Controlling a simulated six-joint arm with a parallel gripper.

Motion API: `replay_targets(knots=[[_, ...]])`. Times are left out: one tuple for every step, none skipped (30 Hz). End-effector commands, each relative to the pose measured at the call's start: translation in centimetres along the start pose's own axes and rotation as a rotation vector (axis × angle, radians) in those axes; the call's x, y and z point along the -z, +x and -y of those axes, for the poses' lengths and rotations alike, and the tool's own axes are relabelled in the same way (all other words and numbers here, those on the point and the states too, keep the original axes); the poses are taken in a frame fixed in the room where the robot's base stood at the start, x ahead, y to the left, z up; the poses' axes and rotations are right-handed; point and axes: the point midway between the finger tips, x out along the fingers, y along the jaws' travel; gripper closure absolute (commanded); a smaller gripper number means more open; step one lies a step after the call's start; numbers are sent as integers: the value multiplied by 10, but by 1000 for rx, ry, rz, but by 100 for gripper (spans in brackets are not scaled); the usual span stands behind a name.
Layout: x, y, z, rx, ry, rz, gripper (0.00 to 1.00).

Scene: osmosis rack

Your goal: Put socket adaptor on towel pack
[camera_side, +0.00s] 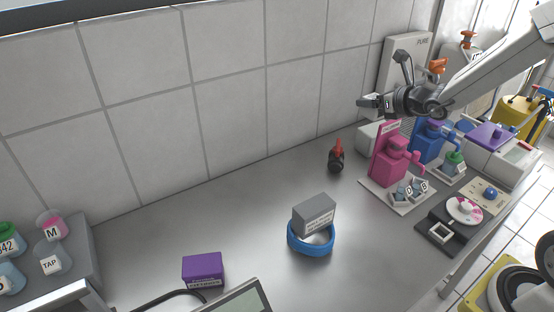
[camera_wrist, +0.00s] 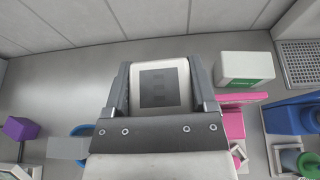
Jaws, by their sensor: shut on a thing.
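My gripper (camera_wrist: 160,66) is shut on a pale, square-ended block with a dark square face, probably the socket adaptor (camera_wrist: 172,73). The block sits between the two dark fingers. In the side view my gripper (camera_side: 368,103) is raised at the right, near the wall and beside the pink dispenser; the held block is hard to make out there. A white box with a green label, probably the towel pack (camera_wrist: 245,69), lies right of the gripper in the wrist view. In the side view it (camera_side: 367,138) is partly hidden behind the pink dispenser.
The pink dispenser (camera_side: 388,164) and blue dispenser (camera_side: 428,146) stand at the right. A small red-topped dark bottle (camera_side: 336,158) is by the wall. A grey box (camera_side: 314,215) rests on a blue ring (camera_side: 310,246). A purple box (camera_side: 203,268) is front left. Mid-left bench is clear.

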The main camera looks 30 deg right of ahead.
Motion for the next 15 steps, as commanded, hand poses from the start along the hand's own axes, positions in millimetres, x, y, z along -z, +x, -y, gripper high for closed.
replay_targets(knots=[[-2,4,4,1,2,3,88],[-3,5,6,0,2,4,88],[-5,8,9,-1,2,5,88],[-6,10,11,-2,4,8,88],[-8,12,13,-3,4,8,88],[-9,15,17,-4,4,10,88],[-11,17,20,-4,6,11,88],[-12,20,23,-5,6,12,88],[-14,23,28,-6,7,14,88],[-16,26,31,-7,7,15,88],[-18,29,35,-7,7,17,88],[-20,33,41,-8,8,18,88],[-22,37,46,-8,9,19,88],[-23,40,52,-9,9,20,88],[-26,45,59,-10,10,21,88]])
